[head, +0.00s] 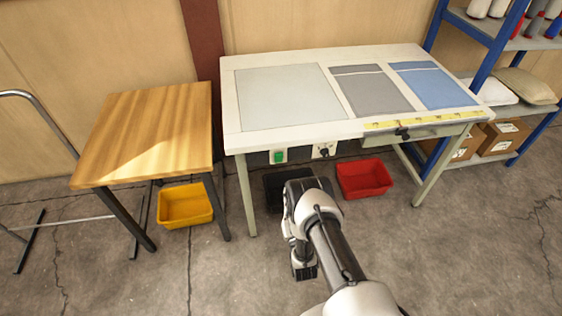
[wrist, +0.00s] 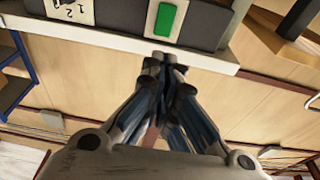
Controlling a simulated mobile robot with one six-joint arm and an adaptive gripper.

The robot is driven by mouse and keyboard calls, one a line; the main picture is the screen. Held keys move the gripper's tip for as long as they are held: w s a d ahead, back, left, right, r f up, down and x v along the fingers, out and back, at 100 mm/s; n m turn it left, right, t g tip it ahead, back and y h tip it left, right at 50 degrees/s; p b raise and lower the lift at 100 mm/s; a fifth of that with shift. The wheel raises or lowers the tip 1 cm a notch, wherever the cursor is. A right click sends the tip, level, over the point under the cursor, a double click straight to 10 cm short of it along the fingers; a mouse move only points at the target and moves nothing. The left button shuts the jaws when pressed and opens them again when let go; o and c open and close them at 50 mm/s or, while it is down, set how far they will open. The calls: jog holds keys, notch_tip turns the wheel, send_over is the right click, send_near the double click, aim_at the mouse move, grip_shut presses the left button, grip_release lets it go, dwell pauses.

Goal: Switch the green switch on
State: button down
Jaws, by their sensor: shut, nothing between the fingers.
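The green switch (head: 278,156) sits on a white plate on the front of the long work table (head: 235,115), below its top and left of the middle. In the wrist view the green switch (wrist: 166,19) shows at the top edge, on a dark panel. My gripper (wrist: 159,62) is shut and empty. Its fingertips show just below the switch in that picture, near the pale table edge, and appear apart from it. Whether the switch is pressed cannot be told.
A wooden table (head: 150,130) stands left. A yellow bin (head: 184,205), a red bin (head: 364,178) and a dark bin (head: 272,190) are on the floor.

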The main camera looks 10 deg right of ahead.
aim_at(279, 158)
jog(key=w+r+b, duration=0.1)
jog(key=w, duration=0.3)
jog(key=w+b, duration=0.2)
jog(key=w, duration=0.3)
jog(key=w+r+b, duration=0.1)
jog(key=w, duration=0.3)
jog(key=shift+w+r+b, duration=0.3)
jog(key=shift+w, duration=0.1)
